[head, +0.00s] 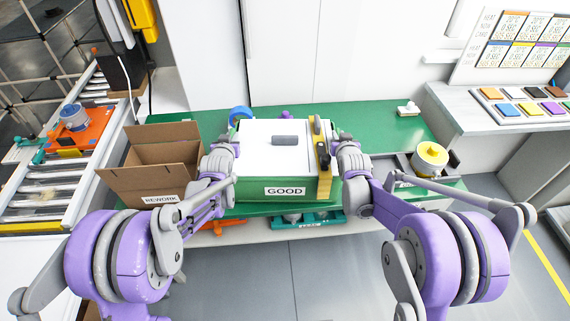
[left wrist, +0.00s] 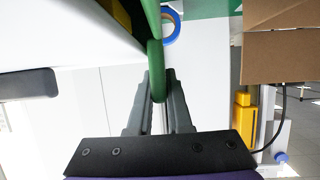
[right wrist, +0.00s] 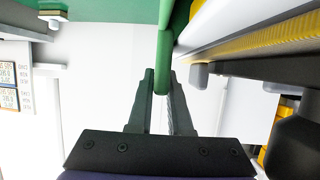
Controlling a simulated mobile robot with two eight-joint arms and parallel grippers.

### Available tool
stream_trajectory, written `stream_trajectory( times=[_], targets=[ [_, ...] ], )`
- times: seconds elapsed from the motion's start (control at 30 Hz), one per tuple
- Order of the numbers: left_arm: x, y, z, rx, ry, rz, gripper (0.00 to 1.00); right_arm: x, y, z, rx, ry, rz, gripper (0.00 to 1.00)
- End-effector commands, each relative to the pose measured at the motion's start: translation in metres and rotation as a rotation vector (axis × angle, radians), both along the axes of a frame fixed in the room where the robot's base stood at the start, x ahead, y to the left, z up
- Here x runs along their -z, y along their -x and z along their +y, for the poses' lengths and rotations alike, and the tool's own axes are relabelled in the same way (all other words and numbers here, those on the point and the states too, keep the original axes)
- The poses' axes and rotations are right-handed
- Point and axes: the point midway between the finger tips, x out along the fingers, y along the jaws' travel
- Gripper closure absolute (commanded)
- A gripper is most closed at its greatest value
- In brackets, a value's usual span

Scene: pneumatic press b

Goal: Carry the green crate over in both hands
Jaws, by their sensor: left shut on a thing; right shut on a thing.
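The green crate (head: 245,192) with a "GOOD" label is in the middle of the head view, between my two arms. A white surface with a grey piece (head: 285,141) shows on its top. My left gripper (head: 230,138) is shut on the crate's green bar at its left side; in the left wrist view the bar (left wrist: 154,50) runs between the fingers. My right gripper (head: 341,140) is shut on the bar at the right side, seen in the right wrist view (right wrist: 170,70). I cannot tell whether the crate's bottom touches the bench.
An open cardboard "REWORK" box (head: 140,182) stands close left of the crate. A green-topped bench (head: 385,140) lies behind and beside it. A side table (head: 470,110) with coloured tiles stands further right.

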Motion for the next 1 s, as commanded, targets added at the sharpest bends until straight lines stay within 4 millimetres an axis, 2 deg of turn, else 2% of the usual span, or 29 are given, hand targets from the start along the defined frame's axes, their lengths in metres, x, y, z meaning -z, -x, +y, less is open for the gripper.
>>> stream_trajectory(
  times=[0.17, 0.33, 0.8, 1.0],
  targets=[
    [-0.006, -0.002, 0.000, 0.000, 0.000, -0.005, 1.00, -0.006, -0.002, 0.000, 0.000, 0.000, -0.005, 1.00],
    [-0.020, -0.006, 0.000, 0.000, 0.000, -0.013, 1.00, -0.020, -0.006, 0.000, 0.000, 0.000, -0.013, 1.00],
    [-0.094, -0.031, 0.000, 0.000, 0.000, -0.063, 1.00, -0.094, -0.031, 0.000, 0.000, 0.000, -0.063, 1.00],
    [-0.106, -0.036, 0.000, 0.000, 0.000, -0.073, 1.00, -0.107, -0.035, 0.000, 0.000, 0.000, -0.073, 1.00]
  ],
)
